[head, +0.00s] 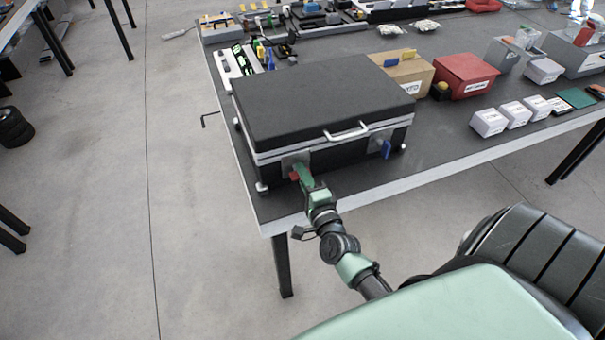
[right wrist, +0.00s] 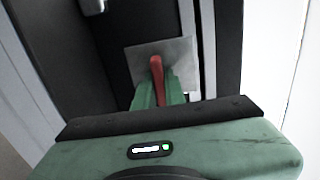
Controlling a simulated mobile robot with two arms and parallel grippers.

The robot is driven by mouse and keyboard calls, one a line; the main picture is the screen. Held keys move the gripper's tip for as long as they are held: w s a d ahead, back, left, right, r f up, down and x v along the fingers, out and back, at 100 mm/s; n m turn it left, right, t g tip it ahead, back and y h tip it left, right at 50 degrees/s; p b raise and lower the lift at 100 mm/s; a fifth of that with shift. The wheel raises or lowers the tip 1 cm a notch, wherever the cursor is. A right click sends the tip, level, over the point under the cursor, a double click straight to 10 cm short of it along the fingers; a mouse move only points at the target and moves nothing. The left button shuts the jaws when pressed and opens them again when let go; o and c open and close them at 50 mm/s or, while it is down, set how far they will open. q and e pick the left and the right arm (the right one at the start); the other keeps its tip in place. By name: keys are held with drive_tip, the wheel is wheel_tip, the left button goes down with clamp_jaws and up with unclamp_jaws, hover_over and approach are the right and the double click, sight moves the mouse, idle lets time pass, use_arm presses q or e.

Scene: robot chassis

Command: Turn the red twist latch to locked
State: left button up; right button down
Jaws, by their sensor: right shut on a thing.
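The red twist latch (head: 294,176) sits on a grey plate (head: 290,160) at the left of the black case's (head: 320,105) front face. In the right wrist view the red latch (right wrist: 157,72) stands out from its metal plate (right wrist: 183,55). My right gripper (head: 302,175) is at the latch, and its green fingers (right wrist: 158,92) are shut on it. The fingers hide part of the latch. A blue latch (head: 386,149) is on the right of the same face. The case lid is down. My left gripper is not in view.
The case stands near the front left corner of the dark table (head: 440,150). A cardboard box (head: 405,72), a red box (head: 466,75) and several white boxes (head: 488,122) stand to its right. A silver handle (head: 347,132) sticks out between the latches.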

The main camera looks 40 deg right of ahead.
drive_tip(key=c, duration=1.5)
unclamp_jaws()
drive_tip(key=b+v, duration=0.1)
drive_tip(key=v, duration=0.7)
drive_tip(key=shift+w, duration=0.1)
